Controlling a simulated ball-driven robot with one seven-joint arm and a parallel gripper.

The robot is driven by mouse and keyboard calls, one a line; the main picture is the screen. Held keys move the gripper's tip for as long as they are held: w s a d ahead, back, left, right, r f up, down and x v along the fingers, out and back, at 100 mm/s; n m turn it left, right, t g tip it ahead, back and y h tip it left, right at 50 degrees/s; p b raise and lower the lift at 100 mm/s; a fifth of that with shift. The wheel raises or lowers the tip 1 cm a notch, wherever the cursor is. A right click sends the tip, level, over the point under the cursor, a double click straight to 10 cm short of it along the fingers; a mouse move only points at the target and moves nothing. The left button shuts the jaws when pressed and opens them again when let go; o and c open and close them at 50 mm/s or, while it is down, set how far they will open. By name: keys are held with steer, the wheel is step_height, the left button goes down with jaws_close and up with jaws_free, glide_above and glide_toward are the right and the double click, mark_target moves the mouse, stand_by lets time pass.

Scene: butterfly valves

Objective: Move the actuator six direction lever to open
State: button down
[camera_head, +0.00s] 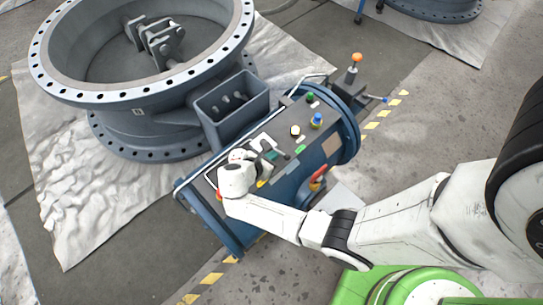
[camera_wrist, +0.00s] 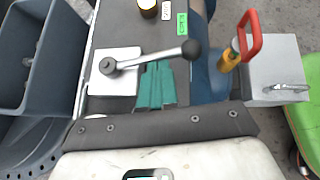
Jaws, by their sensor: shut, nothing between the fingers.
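The direction lever (camera_wrist: 150,57) is a grey bar with a black ball knob (camera_wrist: 191,49), on a pale square plate (camera_wrist: 125,56) in the wrist view. It points right from its pivot at the left. My gripper (camera_wrist: 158,66) is shut and empty, its teal fingers pressed together. Their tips appear close to the lever's near side; I cannot tell whether they touch. A green label (camera_wrist: 182,22) and a white label lie beyond the lever, too small to read surely. In the head view my gripper (camera_head: 273,154) is over the blue actuator (camera_head: 330,146), partly hiding the lever.
A red-handled valve with a yellow body (camera_wrist: 232,52) stands right of the panel in the wrist view. An open grey box (camera_head: 232,108) and a large flanged valve (camera_head: 140,75) stand beyond the actuator. Buttons and an orange-knobbed lever (camera_head: 353,70) are toward its far end.

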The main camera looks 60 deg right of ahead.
steer(key=d+n+t+p, duration=0.1)
steer(key=p, duration=0.1)
steer(key=shift+s+r+p, duration=0.3)
steer(key=shift+s+p, duration=0.05)
steer(key=shift+s, duration=0.05)
steer(key=shift+s+d+f+n+t+p, duration=0.15)
steer(key=shift+d+n+t+p, duration=0.2)
steer(key=shift+n+t, duration=0.2)
steer(key=shift+s+d+f+n+t+p, duration=0.1)
steer(key=shift+d+n+t+p, duration=0.1)
steer(key=shift+n+t+p, duration=0.35)
steer(key=shift+d, duration=0.45)
steer(key=shift+s+a+f, duration=0.1)
steer(key=shift+a, duration=0.15)
steer(key=a, duration=0.2)
steer(key=s+a, duration=0.1)
steer(key=a, duration=0.1)
steer(key=shift+s+a+f, duration=0.1)
steer(key=shift+f, duration=0.05)
steer(key=v, duration=0.9)
steer(key=shift+s+p, duration=0.35)
steer(key=shift+p, duration=0.1)
steer(key=shift+r, duration=0.2)
